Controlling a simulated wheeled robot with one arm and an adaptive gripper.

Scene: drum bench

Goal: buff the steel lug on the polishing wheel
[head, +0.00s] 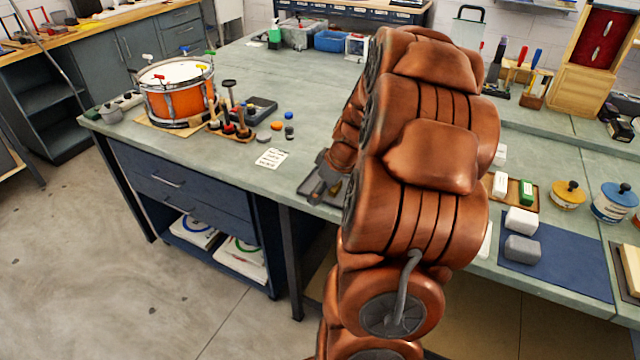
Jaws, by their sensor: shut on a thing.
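My copper-coloured arm fills the middle of the head view and hides a large part of the bench behind it. I cannot make out the steel lug or the polishing wheel; either may be behind the arm or out of the picture. An orange drum (180,101) with a white head stands upright at the left of the bench, with small coloured pieces around its rim. A dark tray or plate (318,192) lies at the bench's front edge, partly hidden by my arm.
The bench (290,105) is clear between the drum and the bins at the back. A wooden rack (232,130) and a paper card (271,158) lie right of the drum. Right of my arm are a blue mat (570,262) with two blocks, and tins (568,197).

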